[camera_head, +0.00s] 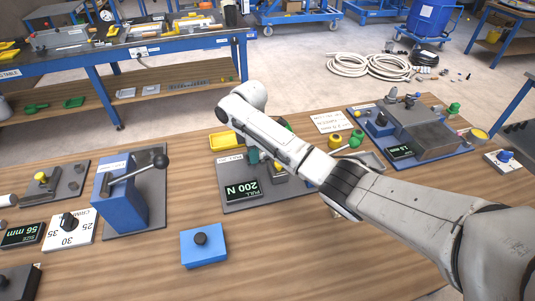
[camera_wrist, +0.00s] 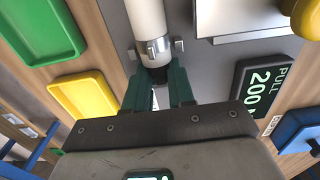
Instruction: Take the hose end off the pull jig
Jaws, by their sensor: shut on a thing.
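The pull jig (camera_head: 232,202) is a grey plate on the wooden bench, with a dark display (camera_head: 243,190) reading 200 N. In the wrist view, the hose end (camera_wrist: 149,18) is a white tube with a metal clamp (camera_wrist: 155,48) around it. Its dark lower end sits between the green fingers of my gripper (camera_wrist: 158,84), which is shut on it. The hose end lies over the grey jig plate (camera_wrist: 195,60) in that view; I cannot tell whether it still touches a jig fitting. In the head view my arm hides most of the hose end.
A blue lever press (camera_head: 120,200) stands left of the jig, and a blue button box (camera_head: 203,246) in front. A yellow tray (camera_head: 224,141) is behind it; a green tray (camera_wrist: 40,28) shows in the wrist view. A crowded fixture board (camera_head: 415,135) stands right.

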